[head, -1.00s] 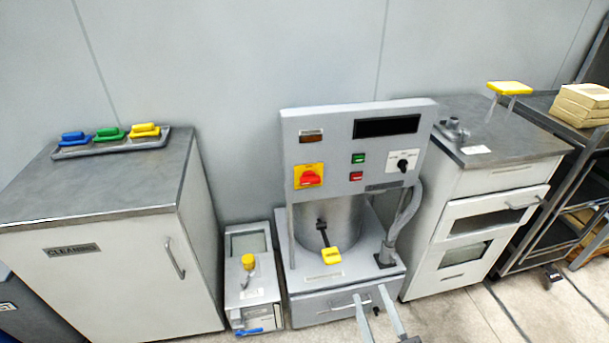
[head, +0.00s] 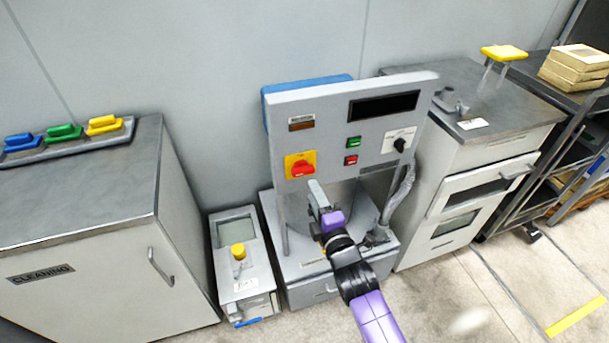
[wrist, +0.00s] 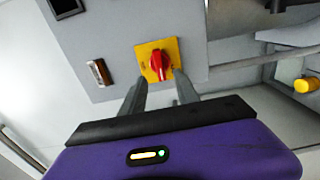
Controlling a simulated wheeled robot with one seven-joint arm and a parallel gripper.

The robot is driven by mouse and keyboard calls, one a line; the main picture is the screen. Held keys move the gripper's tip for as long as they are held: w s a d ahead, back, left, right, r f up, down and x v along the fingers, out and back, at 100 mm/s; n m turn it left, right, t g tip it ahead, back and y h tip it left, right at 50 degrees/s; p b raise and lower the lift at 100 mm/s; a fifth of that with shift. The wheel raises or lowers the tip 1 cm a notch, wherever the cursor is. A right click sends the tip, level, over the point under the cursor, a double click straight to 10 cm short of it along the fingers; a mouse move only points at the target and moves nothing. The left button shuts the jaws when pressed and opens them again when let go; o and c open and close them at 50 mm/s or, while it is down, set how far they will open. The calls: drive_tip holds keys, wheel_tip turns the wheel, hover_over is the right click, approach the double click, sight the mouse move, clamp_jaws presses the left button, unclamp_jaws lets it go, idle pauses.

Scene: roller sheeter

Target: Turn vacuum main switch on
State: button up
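The red rotary switch (head: 303,169) sits on a yellow plate (head: 292,160) at the left of the machine's grey upright panel (head: 330,122). It also shows in the wrist view as a red knob (wrist: 159,64). My gripper (head: 316,188) is just below and in front of the switch in the head view. In the wrist view my gripper (wrist: 160,80) is open and empty. Its two grey fingers are apart, with the knob showing beyond and between their tips. I cannot tell whether they touch it. My arm covers part of the machine's lower front.
The panel also carries a green button (head: 354,142), a red button (head: 351,160) and a black selector knob (head: 400,145). The cleaning cabinet (head: 75,240) stands left, with a small unit (head: 243,285) between. A white cabinet (head: 478,200) stands right. Floor is clear at front right.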

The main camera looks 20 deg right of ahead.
sight(304, 173)
drive_tip(key=shift+w+b, duration=0.4)
drive_tip(key=shift+w, duration=3.2)
drive_tip(key=shift+c, duration=0.5)
clamp_jaws()
